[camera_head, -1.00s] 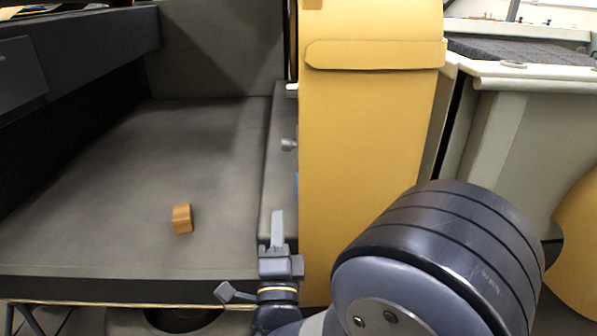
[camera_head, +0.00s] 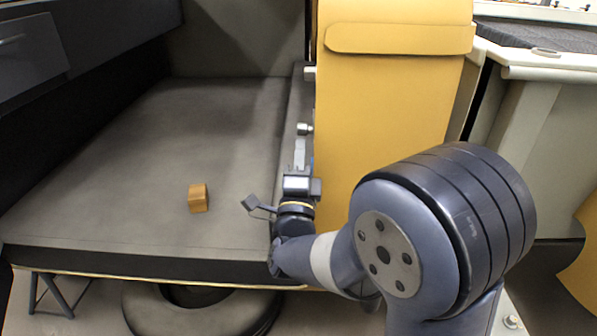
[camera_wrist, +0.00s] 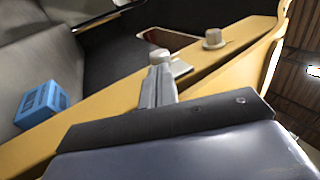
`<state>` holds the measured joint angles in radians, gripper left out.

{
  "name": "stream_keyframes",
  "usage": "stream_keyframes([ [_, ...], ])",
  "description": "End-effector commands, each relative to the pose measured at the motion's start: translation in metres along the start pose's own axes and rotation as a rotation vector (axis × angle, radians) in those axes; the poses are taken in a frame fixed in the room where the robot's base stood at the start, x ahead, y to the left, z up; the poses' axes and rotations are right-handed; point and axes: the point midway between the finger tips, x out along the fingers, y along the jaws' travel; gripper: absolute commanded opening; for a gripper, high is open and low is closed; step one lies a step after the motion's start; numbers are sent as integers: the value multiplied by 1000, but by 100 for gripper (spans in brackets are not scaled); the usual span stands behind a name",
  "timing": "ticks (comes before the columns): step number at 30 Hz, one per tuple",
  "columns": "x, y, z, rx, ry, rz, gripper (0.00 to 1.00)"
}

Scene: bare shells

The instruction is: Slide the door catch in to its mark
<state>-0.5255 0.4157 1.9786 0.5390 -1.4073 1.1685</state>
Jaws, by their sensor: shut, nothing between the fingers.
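A small grey knob (camera_head: 304,129), which looks like the door catch, stands on the ledge along the right side of the dark grey bed. It also shows as a pale round knob (camera_wrist: 158,57) in the wrist view, directly in front of my fingertips. My gripper (camera_head: 300,143) is shut and empty, pointing away along the ledge just short of this knob. It also fills the middle of the wrist view (camera_wrist: 157,80). I cannot tell whether the fingertips touch the knob. I cannot make out the mark for certain.
A second pale knob (camera_head: 310,73) sits farther along the ledge, also in the wrist view (camera_wrist: 213,37). A yellow panel (camera_head: 390,90) rises close on the right. An orange block (camera_head: 198,197) lies on the open bed. A blue crate (camera_wrist: 45,100) stands left in the wrist view.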

Motion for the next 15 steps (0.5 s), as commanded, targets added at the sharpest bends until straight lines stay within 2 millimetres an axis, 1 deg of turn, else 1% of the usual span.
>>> stream_keyframes([
  [1, 5, 0, 0, 0, 0, 0, 0],
  [5, 12, 0, 0, 0, 0, 0, 0],
  [15, 13, 0, 0, 0, -1, 1, 0],
])
